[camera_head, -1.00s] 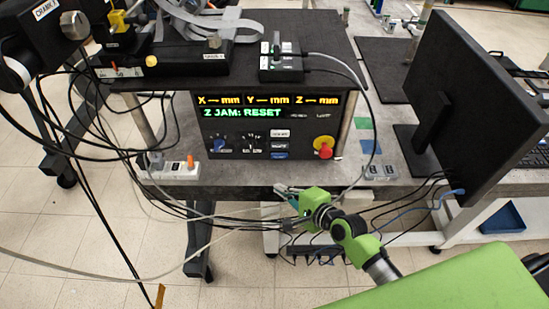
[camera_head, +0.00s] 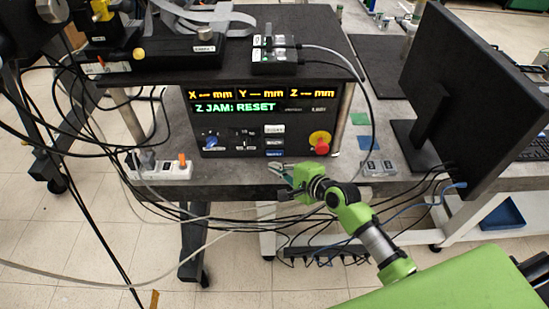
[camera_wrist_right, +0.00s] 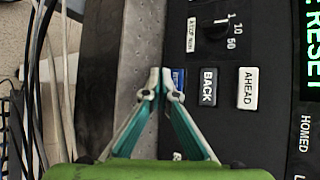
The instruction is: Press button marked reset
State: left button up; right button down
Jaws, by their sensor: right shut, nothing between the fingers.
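The black control panel (camera_head: 225,140) faces me, and its display reads "Z JAM: RESET". A column of three buttons sits low on it: a white AHEAD button (camera_wrist_right: 248,88), a black BACK button (camera_wrist_right: 208,86) and a blue button (camera_wrist_right: 178,79). The blue button (camera_head: 274,153) is lowest in the head view; its lettering is partly hidden by a fingertip in the wrist view. My right gripper (camera_wrist_right: 164,80) is shut and empty, its tips right beside the blue button. I cannot tell whether they touch it. In the head view the right gripper (camera_head: 275,168) is just below the panel. My left gripper is out of view.
A red mushroom knob on a yellow base (camera_head: 319,141) is right of the buttons. A blue knob (camera_head: 210,142) is at left. A power strip (camera_head: 160,168) stands on the bench, with loose cables around it. A monitor (camera_head: 460,90) is at right.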

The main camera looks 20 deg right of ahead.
aim_at(270, 156)
jog(key=shift+w+d, duration=0.25)
jog(key=shift+w, duration=0.6)
jog(key=shift+w+r, duration=0.1)
dwell(0.8)
jog(key=shift+w+d, duration=0.1)
jog(key=shift+w, duration=0.2)
jog(key=shift+w+d, duration=0.1)
jog(key=shift+w, duration=0.3)
dwell(0.5)
dwell(0.4)
jog(key=shift+s+a+p, duration=0.2)
jog(key=shift+s+p, duration=0.35)
jog(key=shift+s, duration=0.3)
